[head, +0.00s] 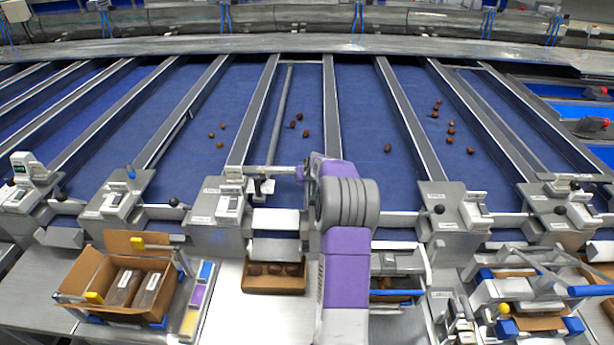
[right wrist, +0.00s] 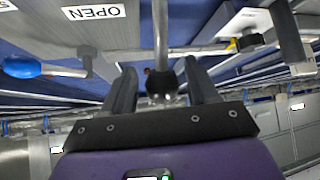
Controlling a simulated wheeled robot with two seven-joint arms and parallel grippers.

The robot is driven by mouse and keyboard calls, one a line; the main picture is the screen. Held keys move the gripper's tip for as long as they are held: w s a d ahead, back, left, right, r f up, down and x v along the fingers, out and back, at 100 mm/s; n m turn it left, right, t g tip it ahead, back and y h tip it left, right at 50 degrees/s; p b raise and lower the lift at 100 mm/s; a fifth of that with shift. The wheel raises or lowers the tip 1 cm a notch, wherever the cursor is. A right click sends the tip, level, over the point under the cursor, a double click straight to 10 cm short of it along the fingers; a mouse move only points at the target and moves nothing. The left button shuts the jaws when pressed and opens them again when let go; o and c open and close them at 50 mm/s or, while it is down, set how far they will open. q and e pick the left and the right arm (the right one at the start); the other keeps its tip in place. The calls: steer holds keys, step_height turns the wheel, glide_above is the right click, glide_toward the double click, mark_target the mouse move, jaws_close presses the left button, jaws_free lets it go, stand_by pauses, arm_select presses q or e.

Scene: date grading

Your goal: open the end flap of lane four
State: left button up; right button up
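My right arm reaches up the middle of the head view. Its gripper (head: 262,184) points left at the lower end of a lane. In the right wrist view the two dark fingers of my right gripper (right wrist: 161,88) are apart. A black ball knob (right wrist: 161,84) on a metal rod shows between them, with a gap on each side; I see no contact. A white OPEN label (right wrist: 93,12) is on the metal plate near it. The lane's end flap (head: 276,219) is a pale plate below the gripper, partly behind my arm. Lane numbers are unreadable. My left gripper is not in view.
A blue knob (right wrist: 22,67) stands left of my gripper in the wrist view. Below the lanes are an open carton (head: 100,262) with packs, a shallow brown tray (head: 272,283) with dates, and a metal frame (head: 520,280) at right. Several loose dates lie on the blue lanes.

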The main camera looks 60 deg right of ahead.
steer(key=shift+a, duration=0.1)
steer(key=v, duration=0.7)
steer(key=shift+s+r, duration=0.2)
steer(key=shift+r, duration=0.05)
steer(key=shift+a+r, duration=0.1)
stand_by(0.3)
